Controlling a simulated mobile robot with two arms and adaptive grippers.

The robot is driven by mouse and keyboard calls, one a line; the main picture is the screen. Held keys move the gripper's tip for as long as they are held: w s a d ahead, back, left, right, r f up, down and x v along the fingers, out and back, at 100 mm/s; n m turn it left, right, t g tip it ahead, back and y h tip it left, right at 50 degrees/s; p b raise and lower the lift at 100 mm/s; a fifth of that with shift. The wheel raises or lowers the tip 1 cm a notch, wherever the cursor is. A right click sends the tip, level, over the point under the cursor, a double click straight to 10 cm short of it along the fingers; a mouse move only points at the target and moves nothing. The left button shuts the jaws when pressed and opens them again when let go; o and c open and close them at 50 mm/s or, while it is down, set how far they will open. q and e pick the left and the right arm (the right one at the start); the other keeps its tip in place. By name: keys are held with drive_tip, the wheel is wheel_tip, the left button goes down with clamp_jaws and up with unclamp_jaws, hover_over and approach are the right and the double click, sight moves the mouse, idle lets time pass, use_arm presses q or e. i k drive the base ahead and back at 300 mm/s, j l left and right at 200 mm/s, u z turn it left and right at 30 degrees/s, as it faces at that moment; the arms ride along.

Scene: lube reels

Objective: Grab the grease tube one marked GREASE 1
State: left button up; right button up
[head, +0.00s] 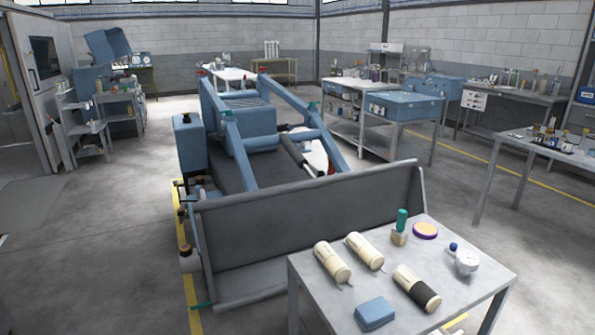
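Several cream cylindrical tubes lie on the small grey table (308,283) at the lower right of the head view. One cream tube (332,262) lies at the left, with a thin nozzle toward the front. A second cream tube (365,251) lies just right of it, also with a nozzle. A third cylinder (417,288) lies nearer the front right and has a wide black band. The markings are too small to read, so I cannot tell which one is GREASE 1. Neither gripper shows in the head view.
On the same table are a blue box (375,314), a green-capped bottle (400,228), a purple-rimmed disc (426,230) and a white gauge-like item (466,262). A large blue-grey machine (300,215) stands directly behind. Open floor (90,265) lies at the left.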

sight(338, 270)
drive_tip(key=i+l+u, duration=0.2)
drive_tip(key=l, duration=0.5)
drive_tip(key=l+u, duration=0.2)
drive_tip(key=l, duration=0.55)
